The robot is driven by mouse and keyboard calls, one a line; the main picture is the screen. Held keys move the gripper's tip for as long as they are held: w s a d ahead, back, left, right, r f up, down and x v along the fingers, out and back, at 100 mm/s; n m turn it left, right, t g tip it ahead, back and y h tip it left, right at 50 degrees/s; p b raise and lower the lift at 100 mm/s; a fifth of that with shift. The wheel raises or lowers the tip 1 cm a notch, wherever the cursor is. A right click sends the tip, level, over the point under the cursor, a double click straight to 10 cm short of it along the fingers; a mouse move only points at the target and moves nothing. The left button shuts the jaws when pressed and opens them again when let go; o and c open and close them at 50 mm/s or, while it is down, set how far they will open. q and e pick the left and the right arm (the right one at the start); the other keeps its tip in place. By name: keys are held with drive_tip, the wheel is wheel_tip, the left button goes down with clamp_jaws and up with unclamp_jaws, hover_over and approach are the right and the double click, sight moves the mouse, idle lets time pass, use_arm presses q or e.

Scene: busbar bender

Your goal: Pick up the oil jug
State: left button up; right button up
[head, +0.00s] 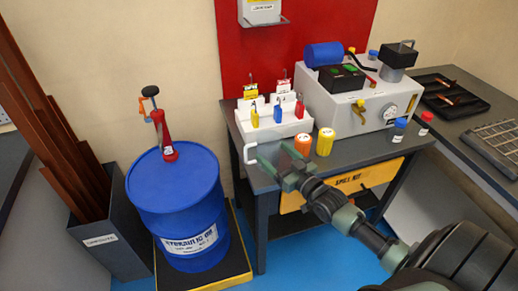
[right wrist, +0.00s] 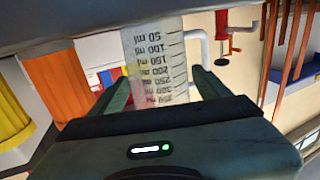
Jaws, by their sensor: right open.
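The oil jug is a clear measuring jug (right wrist: 155,62) with black millilitre marks, seen close up in the right wrist view. In the head view its white handle (head: 249,153) shows at the front left of the grey workbench; its clear body is hard to make out there. My right gripper (head: 278,168) is open at the jug, with the handle beyond the fingers. In the right wrist view the jug's wall stands between the two green fingers (right wrist: 160,88), nearer the left one. Whether either finger touches it I cannot tell. My left gripper is not in view.
Orange (head: 302,143) and yellow (head: 325,141) containers stand just right of the gripper. A white padlock rack (head: 262,128) and a grey machine (head: 350,110) are behind. A blue drum (head: 175,200) with a red hand pump (head: 165,140) stands to the left.

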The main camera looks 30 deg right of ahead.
sight(262, 142)
drive_tip(key=shift+w+a+r, duration=0.1)
drive_tip(key=shift+w+r, duration=0.1)
drive_tip(key=shift+w, duration=1.05)
drive_tip(key=w, duration=0.3)
drive_tip(key=shift+w+a+f, duration=0.1)
drive_tip(key=shift+w+a, duration=0.05)
drive_tip(key=shift+w, duration=0.5)
drive_tip(key=c, duration=1.1)
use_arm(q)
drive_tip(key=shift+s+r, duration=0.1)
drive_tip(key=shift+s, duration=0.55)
use_arm(e)
drive_tip(key=shift+c, duration=0.5)
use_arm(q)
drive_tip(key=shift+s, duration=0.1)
